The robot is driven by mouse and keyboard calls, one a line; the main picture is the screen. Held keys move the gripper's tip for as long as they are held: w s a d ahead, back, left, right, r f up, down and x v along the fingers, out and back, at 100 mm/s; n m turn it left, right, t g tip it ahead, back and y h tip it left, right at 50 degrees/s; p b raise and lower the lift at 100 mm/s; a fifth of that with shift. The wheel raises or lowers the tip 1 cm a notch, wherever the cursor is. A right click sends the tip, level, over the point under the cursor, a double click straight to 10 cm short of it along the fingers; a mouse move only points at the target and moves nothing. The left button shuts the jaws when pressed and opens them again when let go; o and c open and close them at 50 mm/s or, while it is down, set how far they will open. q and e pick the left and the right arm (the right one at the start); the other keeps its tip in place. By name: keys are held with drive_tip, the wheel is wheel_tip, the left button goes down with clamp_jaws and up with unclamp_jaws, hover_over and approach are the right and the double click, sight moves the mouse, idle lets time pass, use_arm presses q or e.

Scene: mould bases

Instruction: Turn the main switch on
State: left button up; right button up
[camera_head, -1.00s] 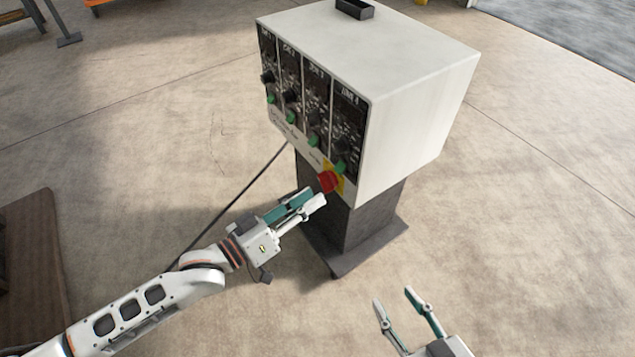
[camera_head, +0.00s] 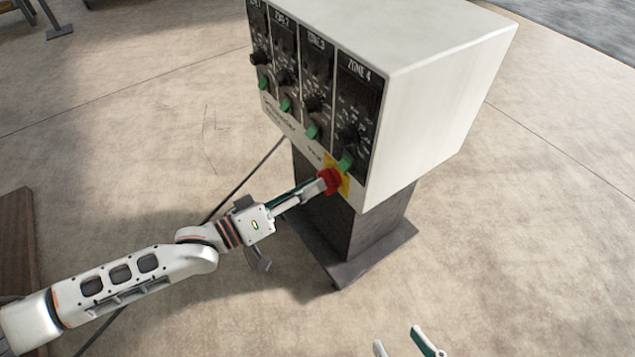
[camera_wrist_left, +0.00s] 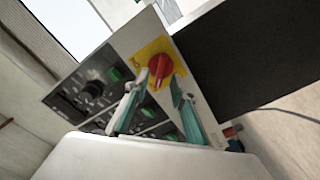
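The main switch is a red rotary knob (camera_head: 329,181) on a yellow plate (camera_head: 343,186), low on the front right corner of the white control box (camera_head: 440,100). In the left wrist view the knob (camera_wrist_left: 160,68) has its raised handle roughly upright in the picture. My left gripper (camera_head: 318,187) is at the knob. Its two fingertips (camera_wrist_left: 160,83) stand apart, one on each side of the knob's lower part; I cannot tell whether they touch it. My right gripper (camera_head: 398,340) is open and empty at the bottom edge, mostly out of frame.
The box front has several zone panels (camera_head: 355,105) with black knobs and green switches just above the main switch. The box stands on a dark pedestal with a base plate (camera_head: 350,270). A dark cable (camera_head: 240,190) runs behind my left arm.

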sight(329, 181)
use_arm(q)
drive_tip(key=shift+x, duration=1.2)
use_arm(e)
drive_tip(key=shift+s+a+f+m, duration=0.15)
drive_tip(key=shift+a+m, duration=0.15)
drive_tip(key=shift+a, duration=0.15)
use_arm(q)
clamp_jaws()
